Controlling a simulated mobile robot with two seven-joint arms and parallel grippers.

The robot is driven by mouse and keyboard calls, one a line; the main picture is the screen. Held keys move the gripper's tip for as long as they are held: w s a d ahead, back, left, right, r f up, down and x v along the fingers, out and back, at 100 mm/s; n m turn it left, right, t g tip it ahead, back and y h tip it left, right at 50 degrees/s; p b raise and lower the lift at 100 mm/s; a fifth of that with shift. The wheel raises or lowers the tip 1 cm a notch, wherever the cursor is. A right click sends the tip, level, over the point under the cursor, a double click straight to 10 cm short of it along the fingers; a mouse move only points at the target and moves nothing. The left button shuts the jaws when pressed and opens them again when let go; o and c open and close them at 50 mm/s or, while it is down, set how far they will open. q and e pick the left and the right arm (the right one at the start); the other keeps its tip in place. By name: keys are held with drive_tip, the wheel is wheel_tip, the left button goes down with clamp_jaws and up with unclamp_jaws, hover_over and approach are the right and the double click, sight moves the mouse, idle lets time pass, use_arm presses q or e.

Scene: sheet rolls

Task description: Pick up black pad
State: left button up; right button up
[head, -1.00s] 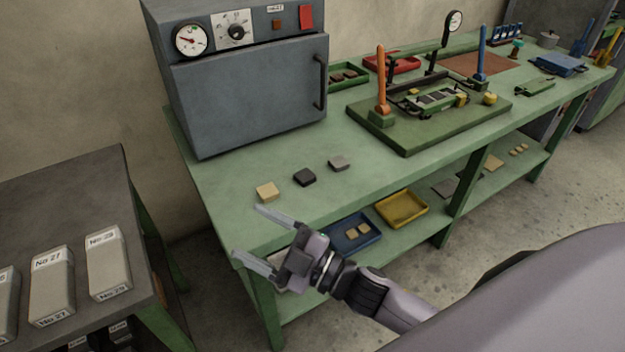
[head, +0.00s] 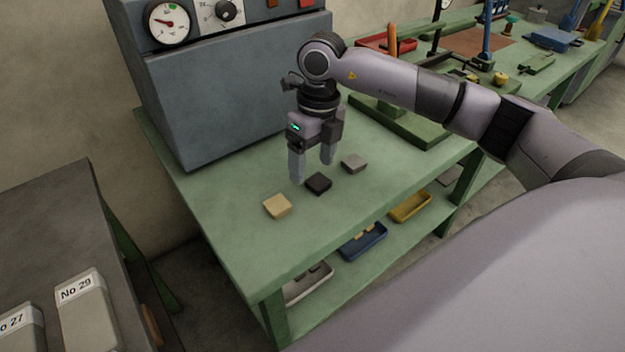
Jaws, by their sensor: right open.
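The black pad (head: 318,184) lies flat on the green bench top, between a tan pad (head: 277,206) on its left and a grey pad (head: 354,162) on its right. My right gripper (head: 312,172) points down just above and behind the black pad, with its two fingers apart and nothing between them. The fingertips look close to the pad's far side; I cannot tell whether they touch the bench. My left gripper is not in view.
A grey oven (head: 225,95) with a gauge stands behind the pads. A green press board (head: 425,130) is to the right. A lower shelf holds a blue tray (head: 362,242) and a yellow tray (head: 409,207). The bench's front left is clear.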

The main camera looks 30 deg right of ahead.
sight(319, 181)
drive_tip(key=shift+w+d+r+h, duration=0.15)
drive_tip(key=shift+w+d+h, duration=0.1)
drive_tip(key=shift+d, duration=0.25)
drive_tip(key=shift+w+d+r+h, duration=0.15)
drive_tip(key=shift+d+h, duration=0.1)
drive_tip(key=shift+d, duration=0.2)
drive_tip(key=shift+d+f, duration=0.1)
drive_tip(key=shift+d, duration=0.2)
drive_tip(key=f, duration=0.6)
drive_tip(key=shift+w+a+f+p, duration=0.15)
drive_tip(key=shift+w+f+p, duration=0.05)
drive_tip(key=shift+f+p, duration=0.1)
drive_tip(key=c, duration=1.1)
